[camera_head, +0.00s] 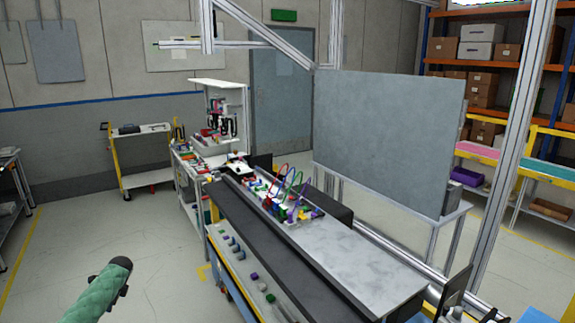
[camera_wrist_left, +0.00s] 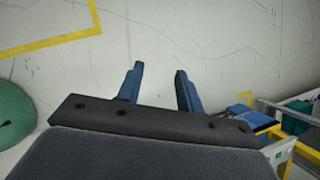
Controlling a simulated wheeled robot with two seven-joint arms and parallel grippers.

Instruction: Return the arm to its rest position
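My left arm comes in at the lower left of the head view in a green padded sleeve with a dark end. The gripper fingers cannot be made out there. In the left wrist view the two blue fingers of my left gripper (camera_wrist_left: 158,68) stand apart, with only bare floor between them, so it is open and empty. It is clear of the workbench (camera_head: 345,268), which stands to the right of the arm in the head view. My right gripper is in neither view.
Coloured connectors and wires (camera_head: 285,195) lie on the workbench. Small parts sit along its front ledge (camera_head: 238,262). A yellow-framed cart (camera_head: 147,180) stands at the back left. A grey panel (camera_head: 385,140) rises behind the bench. The floor (camera_head: 130,235) left of the bench is open.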

